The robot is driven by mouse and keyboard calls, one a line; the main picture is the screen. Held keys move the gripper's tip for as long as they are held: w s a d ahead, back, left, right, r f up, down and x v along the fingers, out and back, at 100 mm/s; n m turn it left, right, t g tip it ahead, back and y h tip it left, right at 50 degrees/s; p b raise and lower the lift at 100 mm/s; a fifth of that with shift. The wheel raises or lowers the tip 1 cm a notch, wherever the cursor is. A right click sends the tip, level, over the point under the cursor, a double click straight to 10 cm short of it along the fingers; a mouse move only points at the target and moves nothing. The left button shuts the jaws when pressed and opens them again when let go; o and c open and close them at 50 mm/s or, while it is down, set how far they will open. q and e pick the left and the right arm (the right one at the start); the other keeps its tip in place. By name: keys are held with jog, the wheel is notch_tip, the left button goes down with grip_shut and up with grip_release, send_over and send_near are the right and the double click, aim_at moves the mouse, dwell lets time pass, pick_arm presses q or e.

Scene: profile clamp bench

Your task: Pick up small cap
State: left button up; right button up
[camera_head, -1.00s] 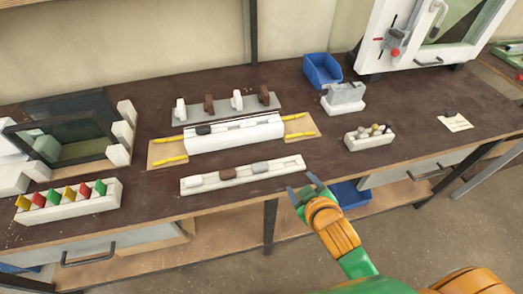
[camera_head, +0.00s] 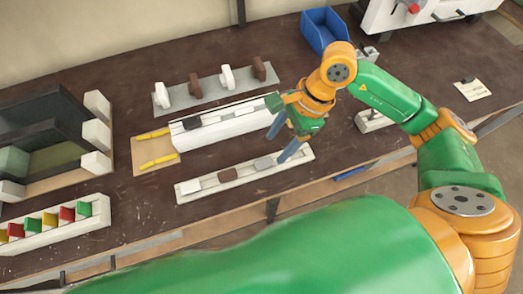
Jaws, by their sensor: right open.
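A long white tray (camera_head: 215,188) at the front of the bench holds a whitish cap (camera_head: 190,186), a brown cap (camera_head: 227,175) and a grey cap (camera_head: 263,163). I cannot tell by size which is the small cap. My right gripper (camera_head: 284,143) is open and empty, pointing down over the right part of this tray. One finger is close beside the grey cap in the picture; I cannot tell whether it touches the tray. My left gripper is not in view.
Behind the tray are a white profile block (camera_head: 225,129), a yellow-marked wooden board (camera_head: 143,149) and a grey rack (camera_head: 180,101) with white and brown clamps. A colored-block holder (camera_head: 50,232) stands left, a blue bin (camera_head: 325,32) at the back. My right arm hides part of the bench.

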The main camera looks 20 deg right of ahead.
aim_at(262, 163)
jog(key=shift+s+a+f+p, duration=0.35)
jog(key=shift+a+f+p, duration=0.15)
jog(key=shift+a, duration=0.1)
jog(key=shift+s+a+f+p, duration=0.35)
jog(key=shift+a+p, duration=0.15)
jog(key=shift+a, duration=0.1)
jog(key=x, duration=0.3)
jog(key=shift+w+f, duration=0.1)
jog(key=shift+w, duration=0.15)
jog(key=shift+w+a+f, duration=0.1)
jog(key=shift+w+f, duration=0.05)
jog(key=shift+f, duration=0.05)
jog(key=c, duration=0.9)
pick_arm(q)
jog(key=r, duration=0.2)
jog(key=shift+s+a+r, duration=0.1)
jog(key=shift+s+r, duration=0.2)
pick_arm(e)
grip_shut()
jog(key=shift+r, duration=0.15)
